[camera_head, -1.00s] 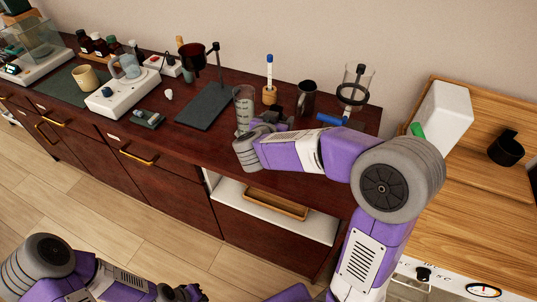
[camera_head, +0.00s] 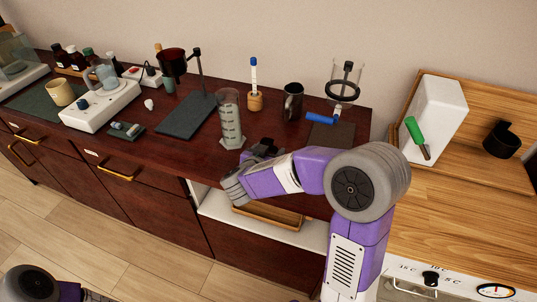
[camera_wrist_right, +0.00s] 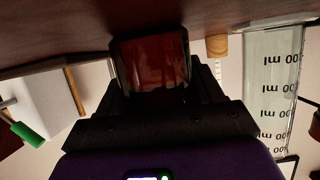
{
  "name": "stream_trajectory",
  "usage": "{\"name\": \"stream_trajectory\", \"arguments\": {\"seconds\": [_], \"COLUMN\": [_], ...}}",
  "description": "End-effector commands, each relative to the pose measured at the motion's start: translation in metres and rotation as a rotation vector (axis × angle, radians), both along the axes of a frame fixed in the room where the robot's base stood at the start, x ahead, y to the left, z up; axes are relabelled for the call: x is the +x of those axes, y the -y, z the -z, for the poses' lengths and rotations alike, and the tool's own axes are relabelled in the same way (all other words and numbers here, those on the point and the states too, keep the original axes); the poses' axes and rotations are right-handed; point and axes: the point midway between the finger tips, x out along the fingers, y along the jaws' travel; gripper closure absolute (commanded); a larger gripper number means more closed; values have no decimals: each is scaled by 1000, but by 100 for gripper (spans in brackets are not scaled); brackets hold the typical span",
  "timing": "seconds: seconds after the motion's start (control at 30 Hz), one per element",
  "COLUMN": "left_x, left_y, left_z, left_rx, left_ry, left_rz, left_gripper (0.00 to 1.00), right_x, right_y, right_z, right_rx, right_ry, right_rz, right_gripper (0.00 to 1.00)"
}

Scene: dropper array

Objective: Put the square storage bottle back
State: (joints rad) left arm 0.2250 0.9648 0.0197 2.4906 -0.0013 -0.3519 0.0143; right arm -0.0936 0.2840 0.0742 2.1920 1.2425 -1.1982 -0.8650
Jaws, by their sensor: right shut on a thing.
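In the right wrist view, a glossy red-brown square bottle (camera_wrist_right: 150,62) sits between the dark fingers of my right gripper (camera_wrist_right: 155,90), which is shut on it. In the head view, my right gripper (camera_head: 264,148) is over the front part of the dark wood counter (camera_head: 195,148), just right of the graduated cylinder. The held bottle cannot be made out there. Several dark bottles stand on a wooden rack (camera_head: 72,71) at the far left back. My left gripper is out of view; only part of my left arm shows at the bottom left.
The clear graduated cylinder (camera_head: 230,120) stands close left of my right gripper. Behind are a wooden pen holder (camera_head: 254,100), a dark mug (camera_head: 293,102) and a ring stand (camera_head: 343,92). A white hot plate (camera_head: 101,105) and a beige mug (camera_head: 60,93) stand left.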

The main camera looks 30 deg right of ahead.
Motion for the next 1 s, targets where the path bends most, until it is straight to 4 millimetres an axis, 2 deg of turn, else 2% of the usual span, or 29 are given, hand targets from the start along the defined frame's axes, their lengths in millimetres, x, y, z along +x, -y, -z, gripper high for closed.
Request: {"name": "stream_trajectory", "arguments": {"seconds": [0.27,0.3,0.43,0.47,0.8,1.0], "left_x": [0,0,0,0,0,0], "left_y": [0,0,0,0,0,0], "left_z": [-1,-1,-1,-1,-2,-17], "left_rx": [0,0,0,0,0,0], "left_ry": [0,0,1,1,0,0], "left_rz": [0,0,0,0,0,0], "left_gripper": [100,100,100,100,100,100], "right_x": [0,0,0,0,0,-18], "right_y": [0,0,0,0,0,-24], "right_z": [1,1,1,1,-4,-19], "right_rx": [-1,0,0,0,1,1], "right_ry": [2,2,2,2,4,3], "right_rz": [-1,-1,-1,-1,-1,-7], "right_gripper": [89,31,11,9,9,9]}}
